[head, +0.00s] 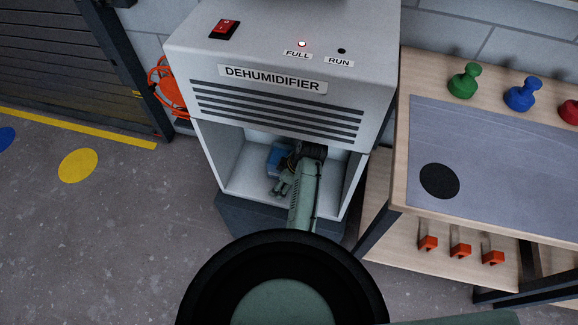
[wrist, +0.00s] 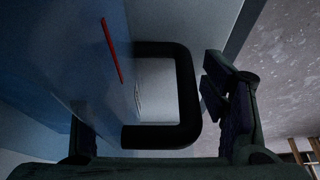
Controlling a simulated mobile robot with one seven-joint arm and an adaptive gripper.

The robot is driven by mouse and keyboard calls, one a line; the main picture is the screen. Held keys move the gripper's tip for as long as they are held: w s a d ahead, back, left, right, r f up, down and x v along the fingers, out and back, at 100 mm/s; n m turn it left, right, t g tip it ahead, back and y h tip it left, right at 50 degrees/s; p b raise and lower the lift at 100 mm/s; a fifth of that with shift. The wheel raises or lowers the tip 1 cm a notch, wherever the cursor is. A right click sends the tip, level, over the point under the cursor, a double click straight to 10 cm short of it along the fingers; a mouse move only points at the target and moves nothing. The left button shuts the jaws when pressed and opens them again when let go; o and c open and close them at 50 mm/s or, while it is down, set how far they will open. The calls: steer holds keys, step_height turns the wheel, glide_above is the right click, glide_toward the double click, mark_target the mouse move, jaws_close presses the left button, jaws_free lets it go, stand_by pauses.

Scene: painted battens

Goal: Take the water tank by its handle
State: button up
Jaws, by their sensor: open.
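The water tank (head: 278,155) is a small patch of blue in the open lower bay of the dehumidifier (head: 290,75), partly hidden by my arm. In the wrist view the tank (wrist: 55,60) fills the left side as a blue wall with a red line. Its black loop handle (wrist: 188,95) sticks out to the right. My gripper (wrist: 150,105) is open, with one finger at the lower left by the tank and the other right of the handle. The handle lies between the fingers in the picture; I see no clear contact. In the head view my gripper (head: 281,187) is inside the bay.
The bay's side walls (head: 222,155) stand close around my arm. The FULL lamp (head: 302,44) is lit. A wooden bench (head: 400,150) with coloured knobs stands at the right. An orange cable (head: 170,88) hangs at the left. Floor at the left is free.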

jaws_close()
stand_by(0.9)
steer(key=shift+w+r, duration=0.1)
steer(key=shift+w, duration=0.05)
